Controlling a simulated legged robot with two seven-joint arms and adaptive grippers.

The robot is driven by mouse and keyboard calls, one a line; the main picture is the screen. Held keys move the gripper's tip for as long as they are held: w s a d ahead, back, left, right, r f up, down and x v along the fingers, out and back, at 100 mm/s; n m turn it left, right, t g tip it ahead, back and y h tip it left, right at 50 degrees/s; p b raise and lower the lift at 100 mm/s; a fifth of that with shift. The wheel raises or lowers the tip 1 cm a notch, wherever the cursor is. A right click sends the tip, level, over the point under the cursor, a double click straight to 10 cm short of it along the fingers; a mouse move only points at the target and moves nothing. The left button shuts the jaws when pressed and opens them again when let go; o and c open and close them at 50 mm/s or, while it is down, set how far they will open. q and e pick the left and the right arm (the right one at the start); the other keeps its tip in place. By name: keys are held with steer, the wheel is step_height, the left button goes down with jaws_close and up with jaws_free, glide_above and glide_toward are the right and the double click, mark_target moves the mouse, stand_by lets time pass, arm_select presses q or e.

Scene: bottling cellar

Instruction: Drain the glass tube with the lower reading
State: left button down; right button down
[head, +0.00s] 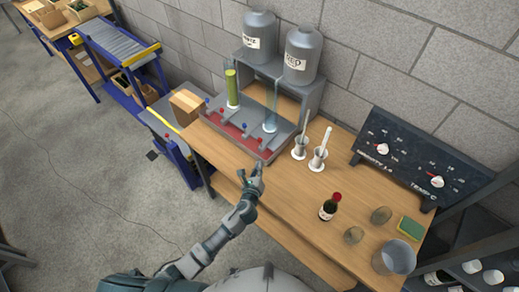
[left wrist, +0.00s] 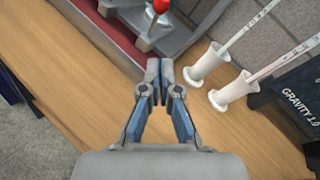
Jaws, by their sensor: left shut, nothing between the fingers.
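Two upright glass tubes stand in a grey rack with a red tray (head: 232,132) under two grey tanks. The left tube (head: 231,88) holds yellow-green liquid to a high level. The right tube (head: 270,108) looks pale blue and mostly clear; its liquid level is too small to tell. Small red and blue knobs sit along the rack; a red knob (left wrist: 160,6) shows at the top of the left wrist view. My left gripper (head: 257,167) is shut and empty, just in front of the rack's right end. Its closed fingertips (left wrist: 166,68) show above the wooden bench. My right gripper is not in view.
Two white holders (head: 317,161) with upright sticks stand right of the rack. A black dial panel (head: 405,160) stands behind. The bench front (head: 270,205) is clear.

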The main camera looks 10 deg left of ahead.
mark_target(262, 145)
arm_select(q)
steer(key=w, duration=0.5)
steer(key=w+r, duration=0.1)
steer(key=w, duration=0.2)
steer(key=shift+a+p, duration=0.25)
steer(key=shift+p, duration=0.15)
steer(key=shift+f, duration=0.1)
steer(key=shift+w+d+r+p, duration=0.35)
steer(key=shift+w+r+p, duration=0.2)
steer(key=shift+r+p, duration=0.1)
steer(key=shift+w+d, duration=0.1)
steer(key=shift+w, duration=0.1)
steer(key=shift+f, duration=0.15)
